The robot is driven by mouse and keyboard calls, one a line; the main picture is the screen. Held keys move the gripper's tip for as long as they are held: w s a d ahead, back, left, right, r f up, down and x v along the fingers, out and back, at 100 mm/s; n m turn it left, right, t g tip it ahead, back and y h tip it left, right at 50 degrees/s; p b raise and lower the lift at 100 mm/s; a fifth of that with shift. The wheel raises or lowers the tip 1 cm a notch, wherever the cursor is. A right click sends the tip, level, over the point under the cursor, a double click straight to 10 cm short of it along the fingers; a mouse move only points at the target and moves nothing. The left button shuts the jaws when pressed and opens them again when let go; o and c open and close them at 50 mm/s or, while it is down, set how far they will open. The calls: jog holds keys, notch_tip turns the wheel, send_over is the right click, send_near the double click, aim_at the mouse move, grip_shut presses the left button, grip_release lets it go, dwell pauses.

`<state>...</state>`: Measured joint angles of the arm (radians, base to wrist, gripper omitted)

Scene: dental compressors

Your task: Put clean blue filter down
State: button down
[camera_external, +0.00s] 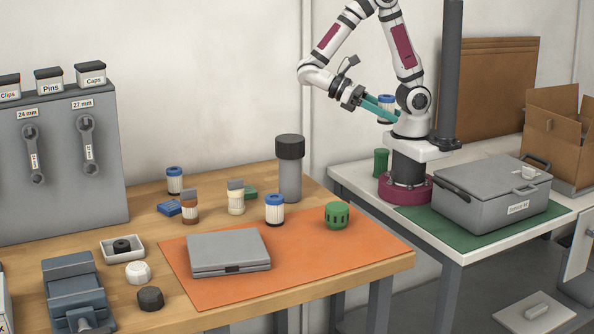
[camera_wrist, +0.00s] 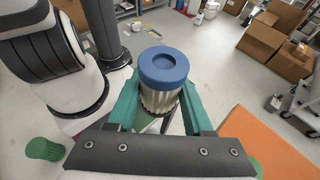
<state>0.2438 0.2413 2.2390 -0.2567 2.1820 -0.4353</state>
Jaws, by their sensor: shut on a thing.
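A blue-topped filter (camera_external: 386,101) with a pleated pale body is in the teal fingers of my gripper (camera_external: 383,112), up in the air beside my arm's base. In the wrist view the same blue filter (camera_wrist: 163,70) stands upright between the two fingers, top facing the camera. My gripper (camera_wrist: 160,88) is shut on it. Two similar blue-capped filters stand on the wooden table: one at the back (camera_external: 175,181), one on the orange mat (camera_external: 275,210). The pictures do not show whether the held filter is clean.
The orange mat (camera_external: 330,256) bears a closed grey case (camera_external: 229,250) and a green slotted part (camera_external: 337,215). A dark-capped grey cylinder (camera_external: 290,170) stands behind. On the white table, a green cylinder (camera_external: 381,162) and a grey box (camera_external: 492,193) flank my base. Bare orange mat lies front right.

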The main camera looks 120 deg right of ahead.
jog(key=w+a+f+m+t+y, duration=0.2)
jog(key=w+m+t, duration=0.2)
jog(key=w, duration=0.7)
jog(key=w+a+f+m+t+y, duration=0.2)
jog(key=w+m+t, duration=0.15)
jog(key=w, duration=0.85)
jog(key=w+d+r+m+t+h, duration=0.15)
jog(key=w+m+t, duration=0.4)
jog(key=w, duration=0.65)
jog(key=w+d+r+m+t+h, duration=0.15)
jog(key=w+m+t, duration=0.4)
jog(key=w, duration=0.65)
jog(key=h, duration=0.1)
send_over(228, 250)
jog(key=shift+n, duration=0.25)
notch_tip(228, 250, down, 11)
jog(key=shift+d+f, duration=0.1)
jog(key=shift+d, duration=0.05)
notch_tip(228, 250, down, 3)
jog(key=shift+f, duration=0.55)
